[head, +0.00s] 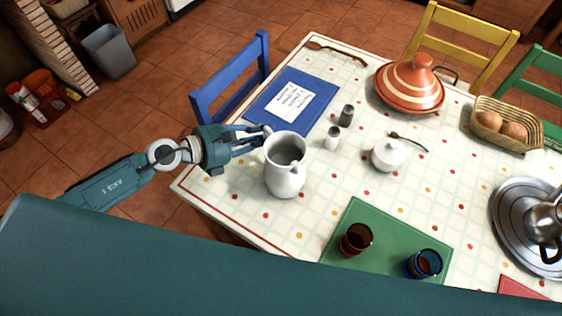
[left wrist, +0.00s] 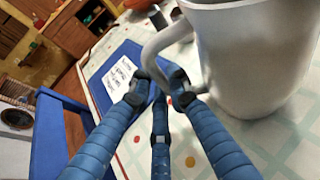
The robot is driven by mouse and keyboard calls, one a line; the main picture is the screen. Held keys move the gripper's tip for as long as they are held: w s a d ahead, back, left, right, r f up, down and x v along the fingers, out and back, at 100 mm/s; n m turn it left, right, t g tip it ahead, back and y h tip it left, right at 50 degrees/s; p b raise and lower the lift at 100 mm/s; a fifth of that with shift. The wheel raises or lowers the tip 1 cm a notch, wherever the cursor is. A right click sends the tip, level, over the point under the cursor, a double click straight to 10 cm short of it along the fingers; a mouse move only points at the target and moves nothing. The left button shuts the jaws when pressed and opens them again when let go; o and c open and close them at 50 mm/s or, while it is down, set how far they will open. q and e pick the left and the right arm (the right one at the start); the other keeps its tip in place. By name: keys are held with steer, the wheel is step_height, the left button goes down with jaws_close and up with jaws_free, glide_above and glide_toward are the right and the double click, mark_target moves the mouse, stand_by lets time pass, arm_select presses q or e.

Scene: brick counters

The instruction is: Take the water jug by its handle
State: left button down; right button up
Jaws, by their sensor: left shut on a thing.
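The white water jug (head: 285,172) stands upright on the checked tablecloth near the table's left edge. It fills the right of the left wrist view (left wrist: 252,60), where its curved handle (left wrist: 158,50) faces my fingers. My left gripper (head: 262,133) reaches in from the left at the jug's handle. In the left wrist view its blue fingers (left wrist: 160,88) are closed around the lower part of the handle. The right gripper does not show in either view.
A blue placemat (head: 268,104) with a paper lies behind the jug. A salt shaker (head: 332,138), a pepper shaker (head: 346,115) and a white sugar bowl (head: 388,155) stand to its right. A green placemat (head: 375,225) with two glasses lies in front. A blue chair (head: 232,85) stands at the left.

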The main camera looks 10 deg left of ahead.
arm_select(q)
steer(key=shift+w+r, duration=0.15)
steer(key=shift+r, duration=0.15)
